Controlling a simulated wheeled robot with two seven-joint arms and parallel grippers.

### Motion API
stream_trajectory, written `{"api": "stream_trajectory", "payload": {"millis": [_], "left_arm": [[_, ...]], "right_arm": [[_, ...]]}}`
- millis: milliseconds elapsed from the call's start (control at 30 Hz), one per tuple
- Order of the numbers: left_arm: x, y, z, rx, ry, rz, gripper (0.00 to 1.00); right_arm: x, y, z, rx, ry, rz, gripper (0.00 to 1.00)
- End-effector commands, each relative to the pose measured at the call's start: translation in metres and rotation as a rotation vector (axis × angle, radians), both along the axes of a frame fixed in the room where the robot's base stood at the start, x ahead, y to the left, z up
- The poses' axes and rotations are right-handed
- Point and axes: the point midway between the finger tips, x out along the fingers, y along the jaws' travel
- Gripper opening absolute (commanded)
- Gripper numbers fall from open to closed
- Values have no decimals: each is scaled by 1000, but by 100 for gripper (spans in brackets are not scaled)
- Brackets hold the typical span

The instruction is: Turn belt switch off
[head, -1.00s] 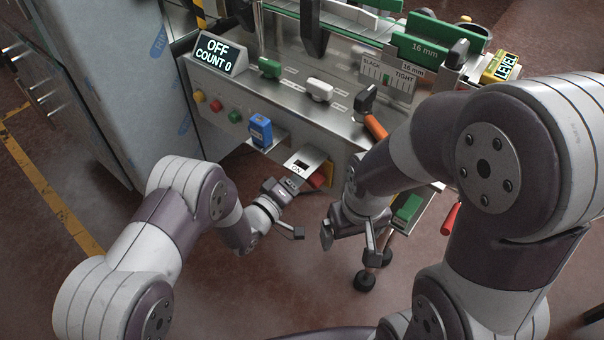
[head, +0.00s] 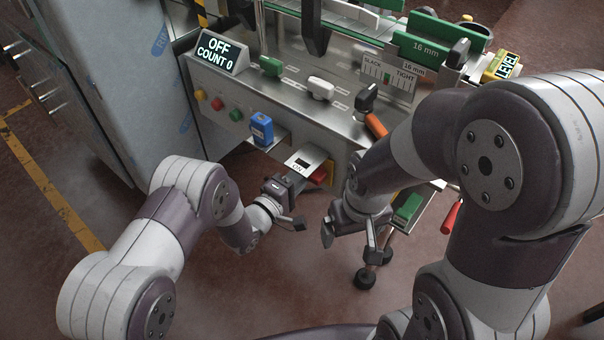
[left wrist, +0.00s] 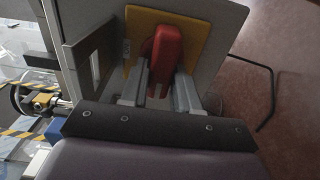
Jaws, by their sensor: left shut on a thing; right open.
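The belt switch's red handle (head: 319,173) sits on a yellow plate (head: 330,174) on the front side of the machine, partly hidden by my left gripper in the head view. In the left wrist view the red handle (left wrist: 166,52) stands in front of the yellow plate (left wrist: 198,33), between the fingers of my left gripper (left wrist: 160,88), which is shut on it. A small window plate (head: 300,163) beside the handle carries a label that seems to read ON. The display (head: 216,51) reads OFF, COUNT 0. My right gripper (head: 348,243) is open and empty, lower and to the right.
A blue block (head: 261,129) rests on a small ledge left of the switch. Red, yellow and green buttons (head: 236,115) are on the panel. An orange-handled lever (head: 376,126) and a green block (head: 408,207) are near my right arm. A steel cabinet (head: 110,80) stands left.

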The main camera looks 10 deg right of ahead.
Motion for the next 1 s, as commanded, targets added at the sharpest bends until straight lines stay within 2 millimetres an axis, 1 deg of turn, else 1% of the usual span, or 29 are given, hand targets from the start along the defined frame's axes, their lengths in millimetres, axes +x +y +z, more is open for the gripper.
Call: {"api": "stream_trajectory", "payload": {"millis": [267, 300, 333, 367, 600, 667, 767, 1000], "left_arm": [[0, 0, -1, 0, 4, 1, 0], [0, 0, -1, 0, 4, 1, 40], [0, 0, -1, 0, 4, 1, 50], [0, 0, -1, 0, 4, 1, 51], [0, 0, -1, 0, 1, 1, 51], [-2, 3, 0, 1, 2, 1, 51], [-11, 16, 0, 1, 4, 4, 51], [-51, 68, 0, 2, 6, 6, 51]], "right_arm": [[0, 0, 0, 0, 0, 0, 94], [0, 0, 0, 0, 0, 0, 94], [0, 0, 0, 0, 0, 0, 94], [0, 0, 0, 0, 0, 0, 94], [0, 0, 0, 0, 0, 0, 94], [0, 0, 0, 0, 0, 0, 94], [0, 0, 2, 0, 0, 0, 94], [0, 0, 5, 0, 0, 0, 94]]}}
